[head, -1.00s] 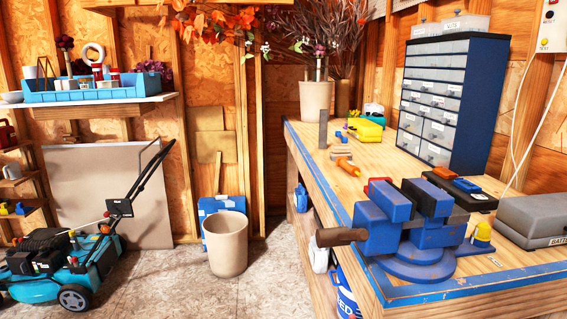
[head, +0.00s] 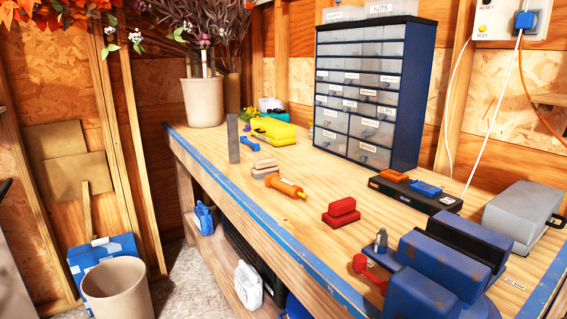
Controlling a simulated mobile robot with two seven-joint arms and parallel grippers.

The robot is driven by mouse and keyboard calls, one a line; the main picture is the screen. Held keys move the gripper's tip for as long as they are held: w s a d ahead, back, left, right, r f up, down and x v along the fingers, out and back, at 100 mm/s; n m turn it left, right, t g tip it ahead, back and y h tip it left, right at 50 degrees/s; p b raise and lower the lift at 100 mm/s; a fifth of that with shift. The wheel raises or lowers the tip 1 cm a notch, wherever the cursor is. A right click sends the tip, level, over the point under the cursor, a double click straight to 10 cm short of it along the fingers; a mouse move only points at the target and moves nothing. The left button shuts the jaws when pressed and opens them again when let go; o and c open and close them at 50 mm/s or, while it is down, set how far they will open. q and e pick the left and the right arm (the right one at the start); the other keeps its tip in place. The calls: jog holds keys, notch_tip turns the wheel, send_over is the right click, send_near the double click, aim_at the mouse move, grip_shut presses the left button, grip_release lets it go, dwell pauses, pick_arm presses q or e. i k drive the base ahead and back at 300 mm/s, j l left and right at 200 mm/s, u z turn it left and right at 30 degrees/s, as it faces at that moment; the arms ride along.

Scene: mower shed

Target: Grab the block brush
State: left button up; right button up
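Small block-shaped items lie on the wooden workbench (head: 235,165). One is a tan block with a grey underside (head: 264,167), near the bench's left edge, and it looks most like the block brush. A red two-layer block (head: 341,212) lies nearer and to the right. At this size I cannot tell for certain which is the brush. Neither of my grippers is in view.
An orange-handled tool (head: 286,187) lies between the two blocks. A grey upright bar (head: 233,138) and a yellow case (head: 273,130) stand behind. A drawer cabinet (head: 365,95) is at the back, and a blue vise (head: 440,270) fills the front right.

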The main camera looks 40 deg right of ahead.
aim_at(262, 168)
jog(key=i+j+z, duration=0.2)
jog(key=i+z, duration=0.2)
jog(key=i+j+z, duration=0.45)
jog(key=k+l, duration=0.1)
